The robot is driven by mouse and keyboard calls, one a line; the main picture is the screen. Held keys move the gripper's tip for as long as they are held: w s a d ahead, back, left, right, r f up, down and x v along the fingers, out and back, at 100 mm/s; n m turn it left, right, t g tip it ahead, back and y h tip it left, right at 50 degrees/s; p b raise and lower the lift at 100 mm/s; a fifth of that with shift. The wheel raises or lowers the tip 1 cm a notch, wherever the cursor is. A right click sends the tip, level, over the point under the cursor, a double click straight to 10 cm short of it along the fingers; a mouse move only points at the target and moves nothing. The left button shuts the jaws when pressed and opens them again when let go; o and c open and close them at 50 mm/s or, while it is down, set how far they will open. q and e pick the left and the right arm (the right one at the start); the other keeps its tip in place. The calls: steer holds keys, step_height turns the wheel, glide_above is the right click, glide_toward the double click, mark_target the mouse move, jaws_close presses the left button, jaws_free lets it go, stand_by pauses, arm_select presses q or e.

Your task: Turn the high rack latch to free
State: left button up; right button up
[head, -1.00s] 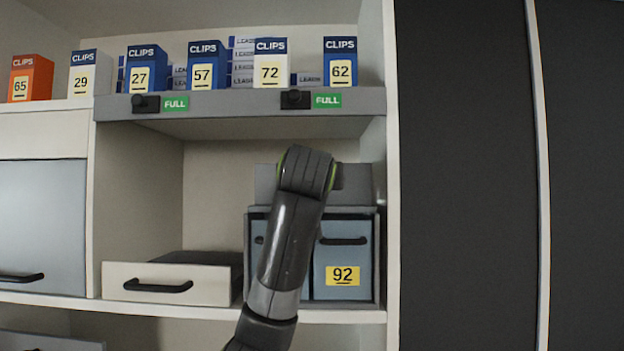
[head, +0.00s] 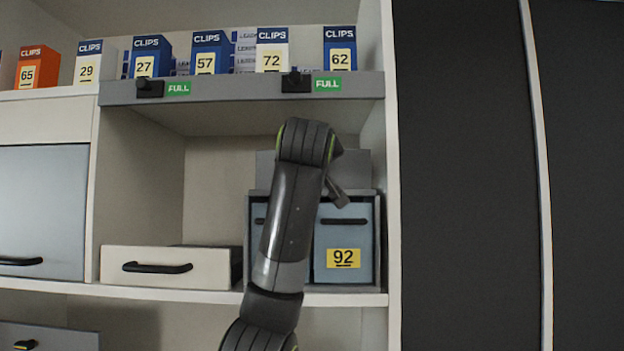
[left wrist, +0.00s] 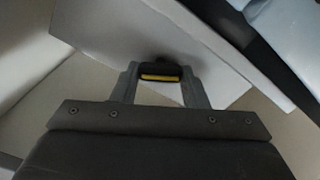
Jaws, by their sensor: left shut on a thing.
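The high grey rack (head: 225,90) has two black latches beside green FULL labels, a left latch (head: 150,88) and a right latch (head: 297,85). The right latch's knob sticks up above its block. No gripper touches either latch. My arm rises mid-view, below the right latch. A tilted dark grey part, perhaps of my left gripper, shows right of its top joint; the fingers are not clear there. In the left wrist view my left gripper (left wrist: 160,88) is shut on a black piece with a yellow stripe (left wrist: 160,74), before a grey panel. My right gripper is not in view.
Several CLIPS boxes (head: 272,50) stand on the high rack. Below are blue drawers (head: 345,275), one marked 92, and a white drawer (head: 215,268). A lower grey front (head: 60,340) has a black and yellow knob. The bay's left half is open.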

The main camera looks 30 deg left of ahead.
arm_select(q)
steer(key=n+b, duration=0.1)
steer(key=n, duration=0.1)
steer(key=n+b, duration=0.1)
steer(key=shift+f+n+b, duration=0.2)
steer(key=shift+n+b, duration=0.2)
steer(key=n+b, duration=0.1)
steer(key=n, duration=0.1)
steer(key=shift+n+b, duration=0.4)
steer(key=n+b, duration=0.1)
steer(key=n, duration=0.2)
steer(key=shift+b, duration=0.3)
steer(key=shift+n+b, duration=0.45)
steer(key=shift+n, duration=0.85)
steer(key=o, duration=1)
steer(key=shift+a, duration=0.1)
steer(key=shift+c, duration=0.2)
steer(key=shift+s, duration=0.1)
